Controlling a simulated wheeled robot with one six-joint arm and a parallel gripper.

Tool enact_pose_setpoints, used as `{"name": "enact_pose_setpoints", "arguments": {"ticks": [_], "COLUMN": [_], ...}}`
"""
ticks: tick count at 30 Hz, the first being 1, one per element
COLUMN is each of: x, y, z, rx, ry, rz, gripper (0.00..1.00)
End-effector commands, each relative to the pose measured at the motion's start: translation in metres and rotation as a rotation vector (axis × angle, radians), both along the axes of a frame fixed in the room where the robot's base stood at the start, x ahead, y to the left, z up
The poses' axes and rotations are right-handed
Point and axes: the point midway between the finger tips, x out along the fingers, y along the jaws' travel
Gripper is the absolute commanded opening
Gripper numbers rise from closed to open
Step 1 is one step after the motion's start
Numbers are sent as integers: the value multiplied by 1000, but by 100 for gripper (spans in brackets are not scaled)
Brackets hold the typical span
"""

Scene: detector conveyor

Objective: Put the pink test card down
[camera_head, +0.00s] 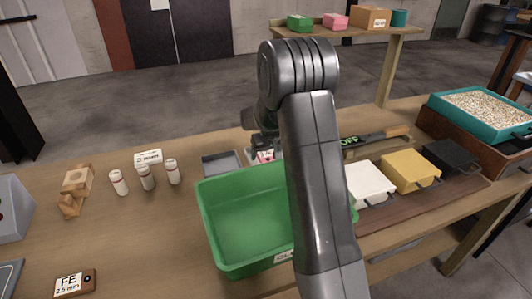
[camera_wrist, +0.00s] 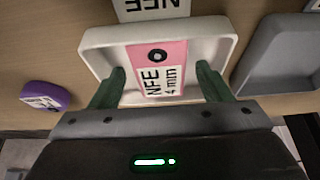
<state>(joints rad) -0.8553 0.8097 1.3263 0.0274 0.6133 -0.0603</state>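The pink test card (camera_wrist: 160,66), marked NFE 4 mm, lies over the white tray (camera_wrist: 219,43) in the wrist view. Whether it rests fully on the tray floor is hard to tell. My gripper (camera_wrist: 160,80) has one green finger on each side of the card, with a gap visible at both sides, so it looks open. In the head view my arm hides most of this; a small part of the card (camera_head: 266,156) shows under my gripper.
A grey tray (camera_wrist: 282,55) stands right of the white tray, and a purple piece (camera_wrist: 45,96) lies left. Another NFE card (camera_wrist: 150,8) is beyond. A green bin (camera_head: 245,222) stands in front. White bottles (camera_head: 146,178) stand left; white, yellow and black boxes (camera_head: 409,170) sit right.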

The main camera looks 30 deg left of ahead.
Motion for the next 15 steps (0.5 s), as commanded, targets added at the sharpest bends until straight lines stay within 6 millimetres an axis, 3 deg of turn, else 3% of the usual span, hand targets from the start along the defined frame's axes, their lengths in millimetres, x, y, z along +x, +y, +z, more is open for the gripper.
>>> {"name": "enact_pose_setpoints", "arguments": {"ticks": [9,15], "x": [0,-4], "y": [0,-6], "z": [3,22], "rx": [0,2], "ry": [0,-2], "rz": [0,0], "gripper": [71,71]}}
